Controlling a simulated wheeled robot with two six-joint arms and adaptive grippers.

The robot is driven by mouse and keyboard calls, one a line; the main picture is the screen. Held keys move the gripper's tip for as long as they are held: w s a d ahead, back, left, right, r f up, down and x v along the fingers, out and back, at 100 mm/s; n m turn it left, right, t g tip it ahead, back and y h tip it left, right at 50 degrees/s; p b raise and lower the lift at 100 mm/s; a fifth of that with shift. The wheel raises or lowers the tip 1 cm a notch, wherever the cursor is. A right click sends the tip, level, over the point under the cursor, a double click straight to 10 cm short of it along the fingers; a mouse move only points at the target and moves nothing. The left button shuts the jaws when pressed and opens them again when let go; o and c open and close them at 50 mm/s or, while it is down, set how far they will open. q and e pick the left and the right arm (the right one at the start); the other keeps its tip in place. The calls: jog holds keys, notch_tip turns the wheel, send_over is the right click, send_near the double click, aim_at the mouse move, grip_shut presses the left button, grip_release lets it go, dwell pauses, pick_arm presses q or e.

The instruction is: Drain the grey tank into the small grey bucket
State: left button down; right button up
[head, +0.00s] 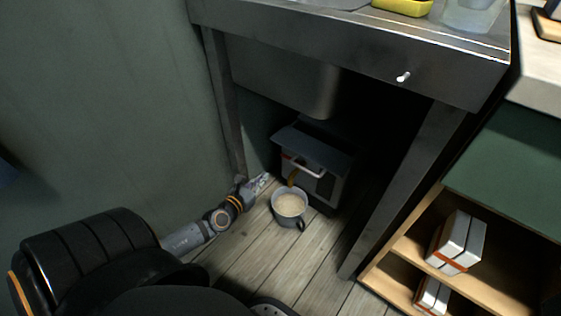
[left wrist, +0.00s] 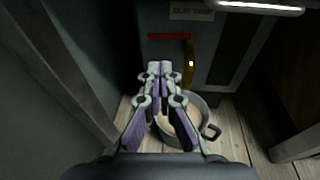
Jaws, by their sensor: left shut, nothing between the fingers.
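The grey tank (head: 318,153) stands on the floor under the sink. It has a pale handle, and the left wrist view shows its front (left wrist: 215,38) with a label reading roughly "CLAY TRAP". A red bar (left wrist: 168,37) and a curved brown-yellow piece (left wrist: 189,65) show on its front; I cannot tell whether the latter is a spout or flowing liquid. The small grey bucket (head: 290,221) stands upright below it, holding pale beige contents, and also shows in the left wrist view (left wrist: 207,107). My left gripper (head: 262,182) is shut and empty, left of the bucket, before the tank (left wrist: 162,70).
The metal sink stand (head: 345,45) overhangs the tank, with one leg (head: 222,100) behind my left arm and another (head: 405,190) at right. A wooden shelf (head: 405,245) with white boxes (head: 457,242) stands at right. The plank floor before the bucket is clear.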

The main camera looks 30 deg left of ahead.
aim_at(285, 156)
pick_arm(q)
jog(key=w, duration=0.4)
jog(key=w+f+b, duration=0.1)
jog(key=w, duration=0.3)
jog(key=w+f+b, duration=0.1)
jog(key=w, duration=0.3)
jog(key=shift+a+f, duration=0.15)
jog(key=shift+f, duration=0.05)
jog(key=h+b, duration=0.1)
jog(key=b, duration=0.1)
jog(key=w+m+h+b, duration=0.1)
jog(key=b, duration=0.2)
jog(key=shift+w+a+r+m, duration=0.15)
jog(key=shift+w+a+m, duration=0.1)
jog(key=shift+a+m, duration=0.05)
